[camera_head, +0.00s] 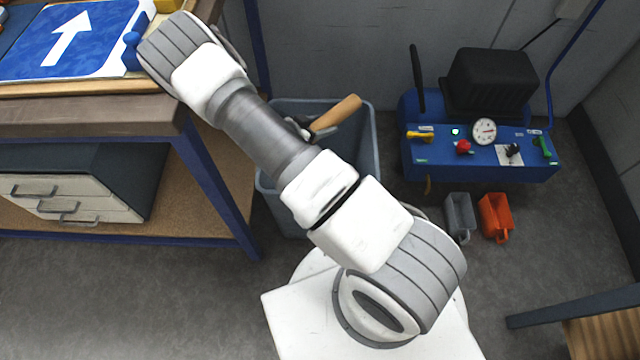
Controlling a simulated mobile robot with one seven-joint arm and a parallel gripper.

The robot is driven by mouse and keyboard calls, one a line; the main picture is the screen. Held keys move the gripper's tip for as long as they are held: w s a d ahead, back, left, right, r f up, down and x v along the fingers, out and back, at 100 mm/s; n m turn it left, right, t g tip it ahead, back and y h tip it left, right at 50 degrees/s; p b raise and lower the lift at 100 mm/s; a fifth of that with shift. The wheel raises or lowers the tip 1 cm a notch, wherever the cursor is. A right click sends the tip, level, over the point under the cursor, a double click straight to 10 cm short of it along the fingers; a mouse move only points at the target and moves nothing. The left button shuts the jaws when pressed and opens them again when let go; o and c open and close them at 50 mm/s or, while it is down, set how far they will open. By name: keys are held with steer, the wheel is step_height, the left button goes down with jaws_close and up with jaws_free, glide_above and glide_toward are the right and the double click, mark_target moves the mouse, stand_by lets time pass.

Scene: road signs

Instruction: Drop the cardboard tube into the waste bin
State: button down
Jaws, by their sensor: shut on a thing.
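The cardboard tube (337,113) is a tan cylinder, tilted, with its far end up to the right. It shows over the grey-blue waste bin (371,150), inside the outline of its opening. I cannot tell its exact height relative to the rim. My gripper (303,127) is shut on the tube's lower left end. My own arm hides most of the gripper and the left part of the bin. The bin stands on the floor beside the workbench, and its inside is mostly covered from view.
A workbench (90,115) with a blue arrow sign (70,42) stands at the left, a drawer unit (70,198) below it. A blue machine (480,160) stands right of the bin. Small grey (460,215) and orange (495,215) bins sit before it. A wooden-topped table corner (600,335) is at lower right.

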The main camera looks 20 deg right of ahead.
step_height(320, 180, down, 3)
steer(key=shift+f+b, duration=0.15)
steer(key=shift+b, duration=0.7)
steer(key=shift+c, duration=0.5)
jaws_free()
steer(key=shift+r+p, duration=0.3)
steer(key=shift+r, duration=0.2)
step_height(320, 180, up, 3)
steer(key=shift+r+p, duration=0.15)
steer(key=shift+p, duration=0.65)
steer(key=s+d+r+p, duration=0.3)
steer(key=s+d+r, duration=0.3)
steer(key=s+d, duration=0.1)
steer(key=shift+s+d+r, duration=0.4)
steer(key=shift+d, duration=0.45)
